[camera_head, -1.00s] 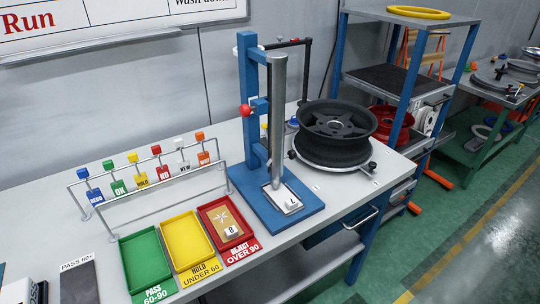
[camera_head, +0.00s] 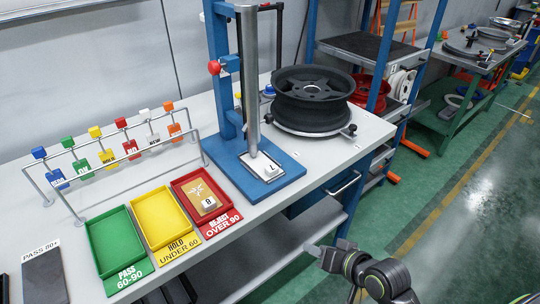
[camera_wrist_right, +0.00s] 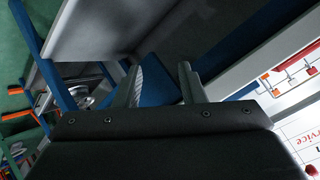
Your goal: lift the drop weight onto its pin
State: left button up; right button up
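The blue drop stand (camera_head: 222,90) is on the bench with a tall grey cylinder (camera_head: 250,85) in front of its column. I take this cylinder to be the drop weight. Its lower end is down at a white plate (camera_head: 268,168) on the blue base. A red knob (camera_head: 214,67) sits on the left of the column; I cannot tell whether it is the pin. My right gripper (camera_head: 317,253) is low at the bottom, below the bench's front edge and apart from the stand. In the right wrist view its two fingers (camera_wrist_right: 159,82) are apart with nothing between them. My left gripper is not in view.
A black wheel (camera_head: 311,95) rests right of the stand. Green (camera_head: 94,238), yellow (camera_head: 140,228) and red (camera_head: 184,208) trays lie left, before a rack of coloured tags (camera_head: 126,143). The bench's front edge and lower shelf (camera_head: 290,240) are near my right arm.

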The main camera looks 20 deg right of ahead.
jog(key=w+a+r+m+t+y, duration=0.2)
jog(key=w+r+m+t+y, duration=0.15)
jog(key=w+r, duration=0.4)
jog(key=m+t, duration=0.5)
jog(key=m, duration=0.1)
send_near(262, 121)
jog(key=x, duration=0.3)
jog(key=p+x, duration=0.1)
jog(key=x, duration=0.6)
jog(key=shift+w+d+f+p, duration=0.15)
jog(key=shift+w+d+p, duration=0.1)
jog(key=shift+p, duration=0.05)
jog(key=shift+c, duration=0.2)
jog(key=c, duration=0.7)
jog(key=shift+a, duration=0.15)
grip_shut()
